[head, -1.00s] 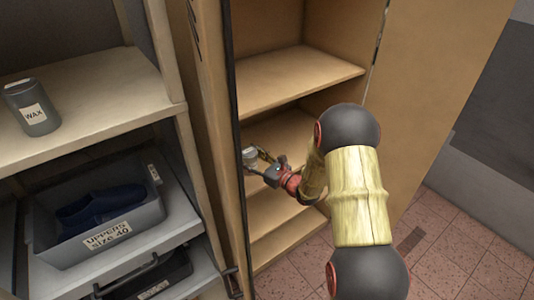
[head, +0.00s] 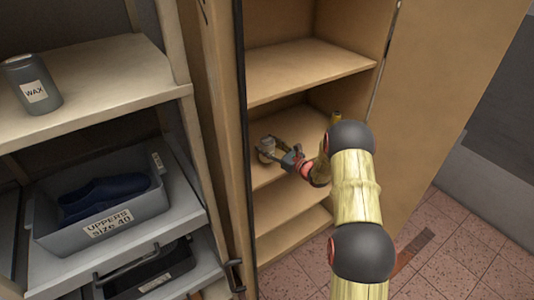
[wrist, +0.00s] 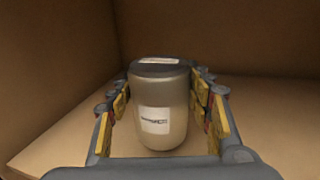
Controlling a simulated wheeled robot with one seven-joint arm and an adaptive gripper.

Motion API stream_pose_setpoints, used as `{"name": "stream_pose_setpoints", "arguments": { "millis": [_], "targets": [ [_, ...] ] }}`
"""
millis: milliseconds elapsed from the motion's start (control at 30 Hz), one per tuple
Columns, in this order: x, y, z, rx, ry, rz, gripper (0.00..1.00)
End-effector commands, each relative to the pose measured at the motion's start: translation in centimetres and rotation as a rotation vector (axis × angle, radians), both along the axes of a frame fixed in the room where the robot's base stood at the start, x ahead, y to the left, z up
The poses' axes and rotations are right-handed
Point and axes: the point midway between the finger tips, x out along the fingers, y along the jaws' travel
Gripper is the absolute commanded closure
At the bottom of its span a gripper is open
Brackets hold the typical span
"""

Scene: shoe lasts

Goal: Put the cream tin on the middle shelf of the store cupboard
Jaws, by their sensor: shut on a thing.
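The cream tin (wrist: 160,115) is a pale cylinder with a dark lid and white labels. It stands upright between the fingers of my gripper (wrist: 162,125) in the wrist view. In the head view the tin (head: 266,149) is small and partly covered by my gripper (head: 277,152), which is shut on it. Both are inside the open store cupboard (head: 222,150), at the middle shelf (head: 295,125), below the upper shelf (head: 310,70). I cannot tell whether the tin's base touches the shelf.
The cupboard door (head: 450,90) stands open at the right. At the left, a rack (head: 110,80) holds a grey wax bottle (head: 33,85) and a grey bin (head: 105,220) with blue uppers. A lower shelf (head: 290,235) in the cupboard is bare.

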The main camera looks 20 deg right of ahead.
Motion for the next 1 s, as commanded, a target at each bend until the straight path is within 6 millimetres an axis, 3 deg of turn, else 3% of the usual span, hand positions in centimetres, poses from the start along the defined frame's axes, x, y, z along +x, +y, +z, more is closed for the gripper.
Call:
{"name": "stream_pose_setpoints", "arguments": {
  "millis": [100,200,567,600,900,1000],
  "targets": [
    [-0.1,0.0,-2.2,0.001,0.003,0.000,0.87],
    [0.0,0.0,-3.1,0.001,0.000,0.000,0.87],
    [-0.1,0.0,-3.3,0.000,0.000,0.000,0.87],
    [-0.1,0.1,-3.5,0.001,0.003,0.000,0.49],
    [-0.1,0.1,-3.4,0.001,0.003,0.000,0.32],
    [-0.1,0.1,-3.4,0.001,0.003,0.000,0.31]
  ]
}}
